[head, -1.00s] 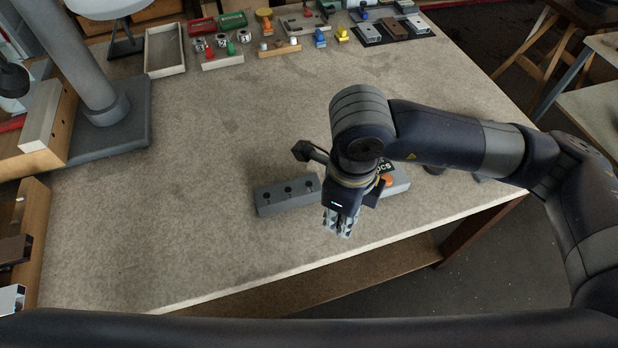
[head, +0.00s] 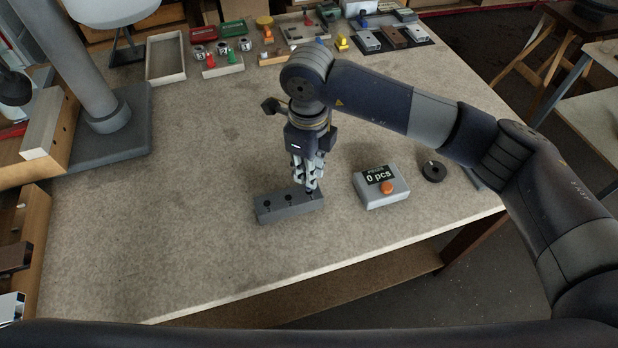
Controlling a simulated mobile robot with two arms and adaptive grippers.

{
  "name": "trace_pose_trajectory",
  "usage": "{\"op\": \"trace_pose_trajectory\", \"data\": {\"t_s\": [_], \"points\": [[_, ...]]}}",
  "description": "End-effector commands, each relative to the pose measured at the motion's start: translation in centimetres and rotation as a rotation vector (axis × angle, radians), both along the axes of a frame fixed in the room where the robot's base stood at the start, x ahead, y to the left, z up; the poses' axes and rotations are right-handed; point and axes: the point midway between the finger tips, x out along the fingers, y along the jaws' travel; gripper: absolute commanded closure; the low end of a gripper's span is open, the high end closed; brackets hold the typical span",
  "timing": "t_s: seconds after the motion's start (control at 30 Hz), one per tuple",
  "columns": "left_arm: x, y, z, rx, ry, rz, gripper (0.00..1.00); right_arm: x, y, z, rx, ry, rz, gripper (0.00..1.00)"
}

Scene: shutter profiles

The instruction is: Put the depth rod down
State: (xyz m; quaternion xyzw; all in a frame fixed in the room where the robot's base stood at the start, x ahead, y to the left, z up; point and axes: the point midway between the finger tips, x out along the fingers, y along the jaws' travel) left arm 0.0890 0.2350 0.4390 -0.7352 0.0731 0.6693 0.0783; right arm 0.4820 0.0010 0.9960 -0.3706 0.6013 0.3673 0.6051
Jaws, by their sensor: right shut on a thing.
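My right gripper (head: 309,184) points down over the right end of a grey block (head: 275,213) with a row of dark holes in its top. Its fingers are shut on a small, dark thing at the fingertips, which I take to be the depth rod; the fingers hide most of it. I cannot tell whether it stands in a hole or just above the block. My left gripper is not in view.
A grey counter box reading "0 pcs" (head: 368,194) with an orange button stands right of the block. A black ring (head: 433,171) lies further right. Small parts and an empty tray (head: 165,58) line the back. The table's middle left is clear.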

Motion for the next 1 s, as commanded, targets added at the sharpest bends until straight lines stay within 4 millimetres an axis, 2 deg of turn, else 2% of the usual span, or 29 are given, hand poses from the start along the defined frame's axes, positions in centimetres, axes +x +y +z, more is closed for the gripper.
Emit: {"op": "trace_pose_trajectory", "data": {"t_s": [0.03, 0.13, 0.57, 0.6, 0.7, 1.0], "points": [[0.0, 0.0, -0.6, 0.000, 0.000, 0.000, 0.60, -0.3, -0.1, -1.6, -0.003, 0.008, 0.000, 1.00], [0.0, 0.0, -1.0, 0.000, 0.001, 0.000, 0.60, -0.3, 0.0, -3.1, -0.001, 0.006, 0.000, 1.00], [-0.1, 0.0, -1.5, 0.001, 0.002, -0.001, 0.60, -0.2, -0.1, -3.8, -0.001, 0.004, 0.001, 1.00], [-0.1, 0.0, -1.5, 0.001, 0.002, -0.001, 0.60, -0.2, -0.1, -3.8, -0.001, 0.004, 0.001, 0.82], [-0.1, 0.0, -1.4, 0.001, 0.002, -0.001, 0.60, -0.2, -0.1, -3.6, -0.001, 0.004, 0.001, 0.64], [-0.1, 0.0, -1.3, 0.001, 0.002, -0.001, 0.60, -0.2, -0.1, -3.6, -0.001, 0.004, 0.001, 0.64]]}}
